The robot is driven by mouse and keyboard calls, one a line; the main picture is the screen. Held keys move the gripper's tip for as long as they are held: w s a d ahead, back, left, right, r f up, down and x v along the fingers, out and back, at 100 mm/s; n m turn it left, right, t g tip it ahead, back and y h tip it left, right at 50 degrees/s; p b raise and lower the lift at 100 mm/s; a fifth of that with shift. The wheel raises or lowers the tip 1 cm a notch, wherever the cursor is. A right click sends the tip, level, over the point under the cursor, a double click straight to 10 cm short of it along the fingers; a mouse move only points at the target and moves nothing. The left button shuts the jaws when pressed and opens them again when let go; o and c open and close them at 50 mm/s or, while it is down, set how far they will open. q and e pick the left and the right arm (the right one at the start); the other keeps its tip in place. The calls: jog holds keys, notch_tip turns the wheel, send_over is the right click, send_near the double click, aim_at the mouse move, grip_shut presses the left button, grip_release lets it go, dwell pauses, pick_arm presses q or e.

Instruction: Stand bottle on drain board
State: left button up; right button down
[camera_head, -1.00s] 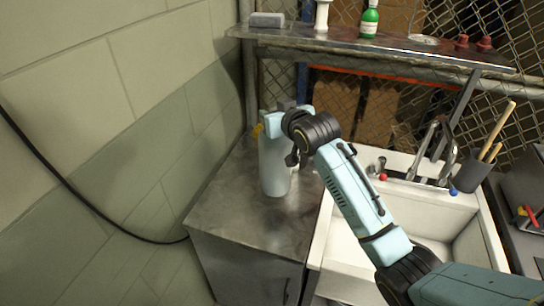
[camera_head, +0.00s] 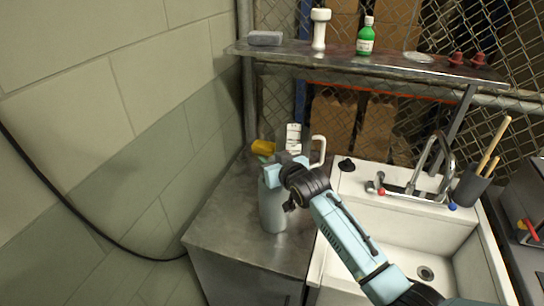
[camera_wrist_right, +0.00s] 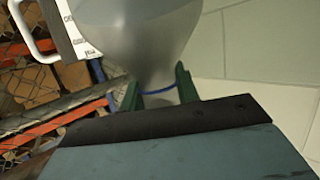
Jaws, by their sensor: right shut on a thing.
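A pale grey translucent bottle (camera_head: 272,212) is upright over the steel board (camera_head: 222,222) left of the sink, which looks like the drain board. My right gripper (camera_head: 274,172) is at its top. In the right wrist view, the bottle (camera_wrist_right: 145,35) shows its wide body and narrower neck, with my right gripper's green fingers (camera_wrist_right: 158,90) shut on the neck. Whether the bottle's base touches the board I cannot tell. My left gripper is not in view.
A white handled container (camera_head: 293,138) and a yellow item (camera_head: 263,147) stand behind the bottle. A white sink (camera_head: 400,225) with a tap (camera_head: 425,160) lies right. Above, a shelf (camera_head: 385,65) holds a green bottle (camera_head: 365,40). The board's front is bare.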

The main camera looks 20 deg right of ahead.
jog(key=shift+r, duration=0.25)
jog(key=c, duration=1.5)
grip_release()
jog(key=shift+f, duration=0.4)
jog(key=o, duration=0.5)
jog(key=shift+c, duration=0.2)
jog(key=shift+r, duration=0.25)
jog(key=v, duration=1.2)
